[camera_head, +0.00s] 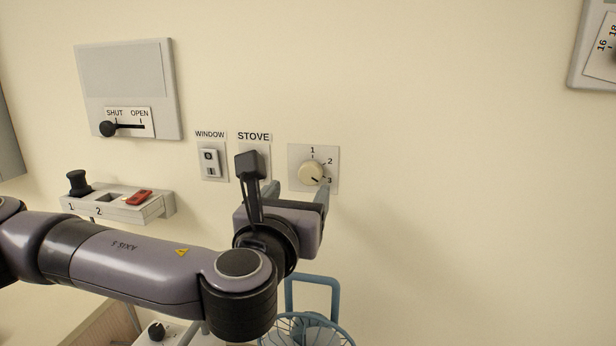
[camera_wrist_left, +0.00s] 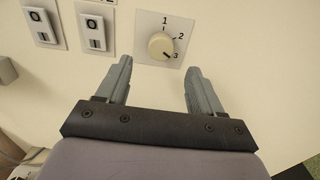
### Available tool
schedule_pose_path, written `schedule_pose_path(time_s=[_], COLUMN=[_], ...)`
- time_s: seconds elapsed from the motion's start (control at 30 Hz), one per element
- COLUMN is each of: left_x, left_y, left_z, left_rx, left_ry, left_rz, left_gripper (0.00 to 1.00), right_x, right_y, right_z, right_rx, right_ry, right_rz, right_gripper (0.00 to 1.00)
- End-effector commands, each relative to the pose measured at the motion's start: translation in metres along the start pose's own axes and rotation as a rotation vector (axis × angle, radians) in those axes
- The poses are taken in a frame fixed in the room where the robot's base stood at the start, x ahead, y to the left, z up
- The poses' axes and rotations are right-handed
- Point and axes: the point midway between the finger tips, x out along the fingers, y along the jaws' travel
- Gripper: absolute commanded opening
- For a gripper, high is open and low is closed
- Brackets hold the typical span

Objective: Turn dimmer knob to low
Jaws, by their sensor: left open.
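The dimmer knob (camera_head: 311,173) is a cream dial on a square wall plate marked 1, 2 and 3. Its dark pointer mark is at 3, as the left wrist view of the knob (camera_wrist_left: 161,46) also shows. My left gripper (camera_head: 297,190) is in front of the wall, just below the plate. In the left wrist view its two fingers (camera_wrist_left: 157,75) are spread apart with nothing between them, and the knob lies beyond the tips, between their lines. I see no contact with the knob. My right gripper is not in view.
Left of the dial are the WINDOW switch (camera_head: 209,161) and the STOVE switch plate (camera_head: 263,150), partly hidden by my arm. A blue wire basket (camera_head: 310,325) stands below.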

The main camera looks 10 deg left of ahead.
Motion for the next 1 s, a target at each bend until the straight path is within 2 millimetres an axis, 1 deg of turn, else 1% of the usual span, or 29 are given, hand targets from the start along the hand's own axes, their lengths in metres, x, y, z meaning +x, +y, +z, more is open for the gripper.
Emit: schedule_pose_path(time_s=[0.3, 0.5, 0.67, 0.9, 0.93, 0.97, 1.0], left_x=[0.041, 0.059, 0.065, 0.065, 0.065, 0.065, 0.065], left_y=[0.0, -0.001, -0.001, -0.001, -0.001, -0.001, -0.001], left_z=[0.002, 0.001, 0.0, 0.0, 0.0, 0.0, 0.0], left_rx=[-0.001, -0.004, -0.003, -0.004, -0.004, -0.004, -0.004], left_ry=[0.0, 0.0, 0.0, 0.0, 0.0, 0.0, 0.0], left_rz=[0.0, -0.001, -0.002, -0.003, -0.003, -0.003, -0.003], left_gripper=[0.67, 0.67, 0.67, 0.67, 0.6, 0.5, 0.37], right_x=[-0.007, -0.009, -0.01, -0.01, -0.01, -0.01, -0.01], right_y=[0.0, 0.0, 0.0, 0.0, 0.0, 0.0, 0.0], right_z=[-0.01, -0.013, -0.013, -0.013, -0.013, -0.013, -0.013], right_rx=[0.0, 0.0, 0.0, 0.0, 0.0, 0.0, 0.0], right_ry=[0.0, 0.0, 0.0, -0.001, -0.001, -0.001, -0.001], right_rz=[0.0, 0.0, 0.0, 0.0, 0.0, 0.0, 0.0], right_gripper=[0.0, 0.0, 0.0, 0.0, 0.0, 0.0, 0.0])
